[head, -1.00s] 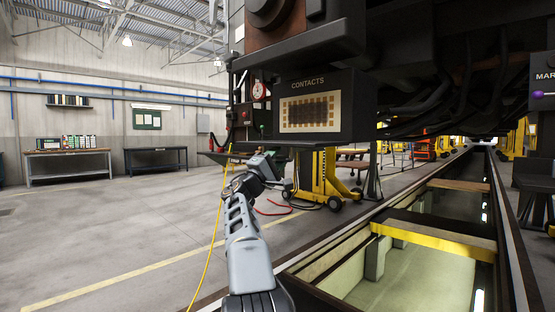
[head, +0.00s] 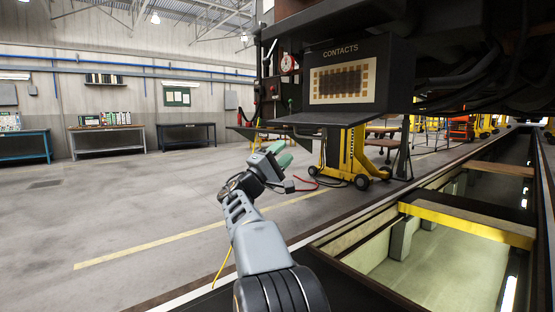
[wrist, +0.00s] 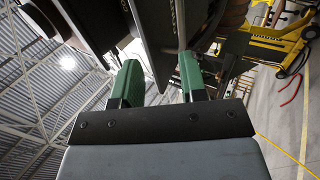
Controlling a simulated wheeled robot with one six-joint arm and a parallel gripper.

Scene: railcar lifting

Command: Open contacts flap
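The black contacts box (head: 398,75), labelled CONTACTS, hangs under the railcar in the head view. Its front is uncovered and shows a pale panel with rows of contacts (head: 343,82). A dark flat plate, which looks like the contacts flap (head: 322,119), lies about level along the box's lower edge. My gripper (head: 286,153) is below and left of the box, apart from the plate. In the wrist view its two green fingers (wrist: 159,84) stand apart with nothing visibly clamped between them. Dark box surfaces show beyond the fingertips; which is the flap there I cannot tell.
A yellow lifting jack (head: 352,158) stands behind my gripper, with a red cable (head: 303,187) on the floor. The inspection pit (head: 430,265) opens at right, crossed by a yellow-edged beam (head: 465,223). The floor at left is clear up to the workbenches (head: 107,140).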

